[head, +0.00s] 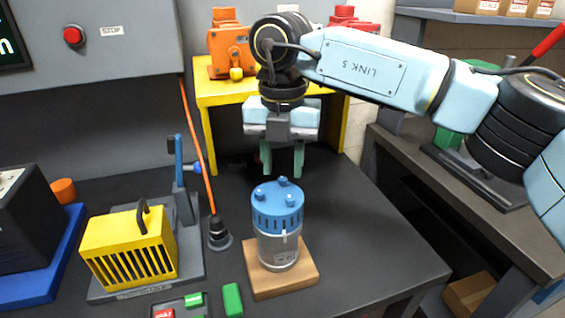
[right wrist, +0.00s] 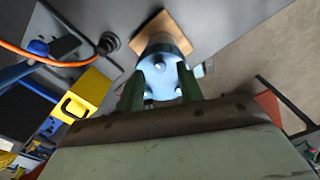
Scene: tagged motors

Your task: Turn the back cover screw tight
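A grey motor (head: 278,249) with a blue back cover (head: 277,207) stands upright on a wooden block (head: 254,280). Several round blue screw heads stick up from the cover, one of them (head: 283,181) at its far edge. The cover also shows in the right wrist view (right wrist: 160,80), framed by the two fingers. My right gripper (head: 282,174) points down just above the far side of the cover. Its two green fingers are apart with nothing visible between them. I cannot tell whether a fingertip touches a screw. My left gripper is not in view.
A yellow ribbed box (head: 130,247) stands left of the motor on a grey base. An orange cable ends in a black plug (head: 218,234) beside it. A yellow stand (head: 210,130) with an orange motor (head: 232,52) is behind. The table right of the motor is clear.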

